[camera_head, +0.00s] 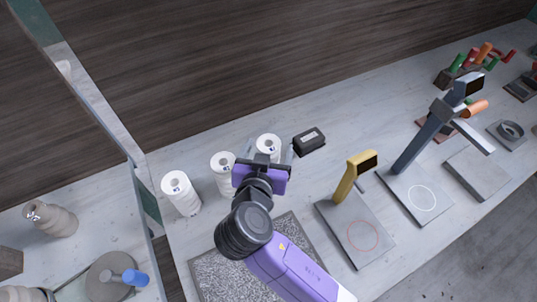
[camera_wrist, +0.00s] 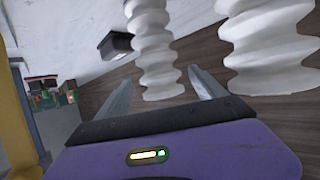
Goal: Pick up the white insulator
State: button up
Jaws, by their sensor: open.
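Three white ribbed insulators stand upright in a row on the table in the head view: left (camera_head: 180,193), middle (camera_head: 223,172) and right (camera_head: 268,142). My gripper (camera_head: 268,153) is open at the right insulator, with a finger on either side; its lower part is hidden behind my wrist. In the wrist view my gripper (camera_wrist: 160,78) has its fingers apart, and an insulator (camera_wrist: 154,45) shows in the gap between them, with no visible contact. Another insulator (camera_wrist: 265,45) stands to the right of the fingers there, cut off by the frame's top.
A small black box (camera_head: 309,140) lies right of the right insulator; it also shows in the wrist view (camera_wrist: 115,44). A yellow-armed stand (camera_head: 355,175) and a grey stand (camera_head: 430,130) are further right. A speckled mat (camera_head: 215,275) lies in front. A glass partition (camera_head: 105,110) is at left.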

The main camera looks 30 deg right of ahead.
jog(key=shift+p+x, duration=0.65)
jog(key=shift+x, duration=1.65)
grip_shut()
